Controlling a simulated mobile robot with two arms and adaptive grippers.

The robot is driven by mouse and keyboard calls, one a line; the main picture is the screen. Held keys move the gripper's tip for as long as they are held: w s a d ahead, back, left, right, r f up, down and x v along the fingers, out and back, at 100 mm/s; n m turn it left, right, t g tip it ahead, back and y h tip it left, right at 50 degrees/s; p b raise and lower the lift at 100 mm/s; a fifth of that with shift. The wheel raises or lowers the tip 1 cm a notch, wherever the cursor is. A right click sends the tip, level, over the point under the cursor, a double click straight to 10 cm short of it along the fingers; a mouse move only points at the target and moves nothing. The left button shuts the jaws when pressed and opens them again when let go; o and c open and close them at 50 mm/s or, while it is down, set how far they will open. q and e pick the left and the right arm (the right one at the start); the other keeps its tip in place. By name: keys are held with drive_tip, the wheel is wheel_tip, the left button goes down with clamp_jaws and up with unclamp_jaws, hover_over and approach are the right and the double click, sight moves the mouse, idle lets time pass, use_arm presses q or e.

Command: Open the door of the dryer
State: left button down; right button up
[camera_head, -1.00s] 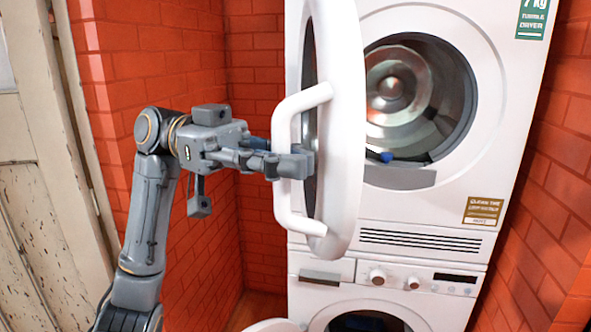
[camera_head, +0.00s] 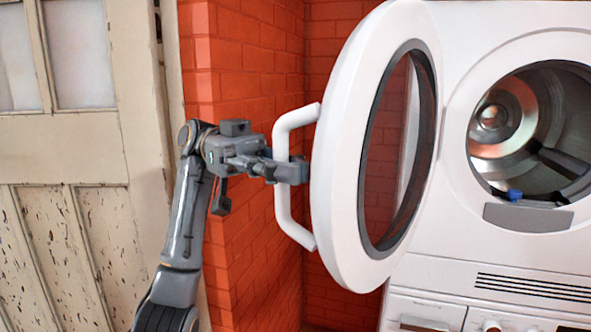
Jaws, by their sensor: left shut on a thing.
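The dryer (camera_head: 460,235) is the white upper machine at the right, with its round metal drum (camera_head: 505,130) in plain view. Its round white door (camera_head: 338,200), with a dark-rimmed glass, stands swung out to the left, well away from the opening. A white bow-shaped handle (camera_head: 283,222) sits on the door's outer face. My left gripper (camera_head: 290,172) is shut on the handle at its middle; the fingertips are partly hidden between handle and door. My right gripper is not in view.
A second white machine (camera_head: 425,312) stands under the dryer, its top edge showing. A red brick wall (camera_head: 245,70) is behind and left of the door. A worn cream panelled door (camera_head: 70,150) is at the far left.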

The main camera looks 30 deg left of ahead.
use_arm(q)
drive_tip(key=shift+w+a+f, duration=0.1)
drive_tip(key=shift+a, duration=0.05)
drive_tip(key=c, duration=1.6)
unclamp_jaws()
drive_tip(key=shift+o, duration=0.2)
drive_tip(key=v, duration=1.2)
drive_tip(key=shift+w, duration=0.1)
